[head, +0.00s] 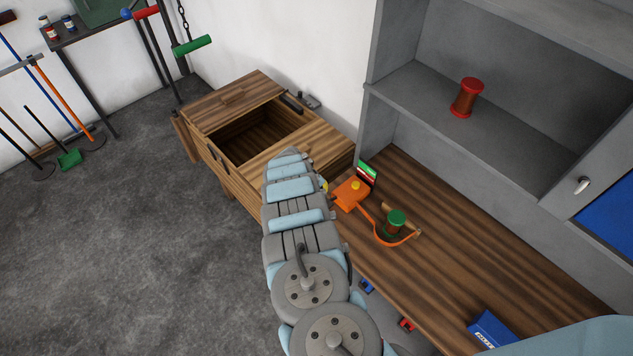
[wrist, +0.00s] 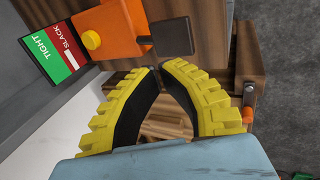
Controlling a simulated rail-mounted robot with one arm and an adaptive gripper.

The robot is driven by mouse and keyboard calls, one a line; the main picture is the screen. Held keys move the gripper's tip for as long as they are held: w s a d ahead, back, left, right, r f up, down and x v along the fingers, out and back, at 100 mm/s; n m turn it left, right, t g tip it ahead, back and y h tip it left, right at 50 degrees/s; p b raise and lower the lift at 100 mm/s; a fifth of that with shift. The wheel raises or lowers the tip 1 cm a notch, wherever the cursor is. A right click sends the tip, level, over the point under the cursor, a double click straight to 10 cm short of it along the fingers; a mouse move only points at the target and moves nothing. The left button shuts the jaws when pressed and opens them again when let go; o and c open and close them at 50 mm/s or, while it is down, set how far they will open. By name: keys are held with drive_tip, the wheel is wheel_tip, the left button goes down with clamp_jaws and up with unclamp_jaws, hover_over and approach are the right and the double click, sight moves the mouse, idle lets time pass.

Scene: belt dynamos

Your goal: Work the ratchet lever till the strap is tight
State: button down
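The orange ratchet (head: 350,193) stands on the bench, and its body with a round yellow knob also shows in the wrist view (wrist: 118,25). A dark block (wrist: 172,37), perhaps the lever's grip, sits at its right there. An orange strap (head: 393,243) runs from the ratchet around a green-topped brown post (head: 395,224). A gauge plate (wrist: 56,54) reads TIGHT on green and SLACK on red, with a pale bar on the red part. My gripper (wrist: 161,70) has its yellow fingertips close together, just below the dark block, holding nothing.
A wooden cabinet with an open top bay (head: 253,137) stands left of the bench. A blue box (head: 492,330) lies near the bench's front right. The bench top (head: 470,240) right of the strap is mostly clear.

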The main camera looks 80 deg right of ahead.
wheel_tip(320, 180, up, 7)
drive_tip(key=shift+w+a, duration=0.4)
drive_tip(key=shift+a, duration=0.05)
drive_tip(key=shift+f, duration=0.15)
idle(0.8)
